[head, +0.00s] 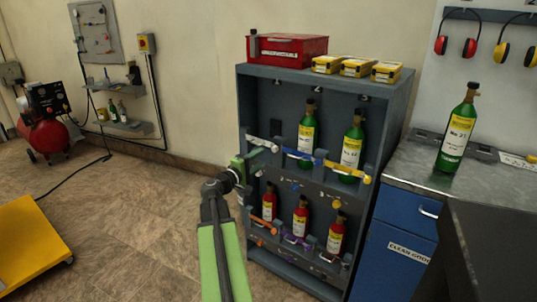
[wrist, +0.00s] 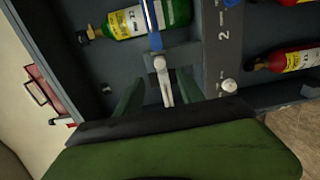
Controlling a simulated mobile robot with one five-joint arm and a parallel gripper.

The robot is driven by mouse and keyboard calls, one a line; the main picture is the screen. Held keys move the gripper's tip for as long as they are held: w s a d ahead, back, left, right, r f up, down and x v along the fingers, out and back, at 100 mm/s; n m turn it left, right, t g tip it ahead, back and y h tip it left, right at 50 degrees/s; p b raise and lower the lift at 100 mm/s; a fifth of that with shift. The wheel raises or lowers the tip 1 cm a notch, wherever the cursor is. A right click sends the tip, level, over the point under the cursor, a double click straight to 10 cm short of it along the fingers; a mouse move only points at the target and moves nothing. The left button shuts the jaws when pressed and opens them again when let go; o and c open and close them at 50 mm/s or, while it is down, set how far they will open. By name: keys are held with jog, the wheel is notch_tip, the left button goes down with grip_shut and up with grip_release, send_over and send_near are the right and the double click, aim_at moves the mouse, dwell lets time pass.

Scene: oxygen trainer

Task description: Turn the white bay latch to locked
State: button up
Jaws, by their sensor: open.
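The white bay latch (head: 262,143) is a short bar at the upper left of the grey bottle rack, lying roughly level across the front of the leftmost upper bay. I see no bottle behind it. In the wrist view, which is turned on its side, the white latch (wrist: 162,78) lies between my fingers, with a rounded end away from me. My gripper (head: 247,162) is green and open, at the rack's left front edge just below the latch. In the wrist view my gripper's fingers (wrist: 160,88) stand on either side of the latch with gaps.
A blue latch (head: 305,157) and a yellow latch (head: 347,171) cross the neighbouring bays, in front of green bottles (head: 307,130). Red bottles (head: 301,220) stand below. A white knob (wrist: 229,86) is near my fingers. Open floor (head: 120,220) lies left of the rack.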

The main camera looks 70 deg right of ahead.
jog(key=v, duration=0.8)
jog(key=shift+a, duration=0.1)
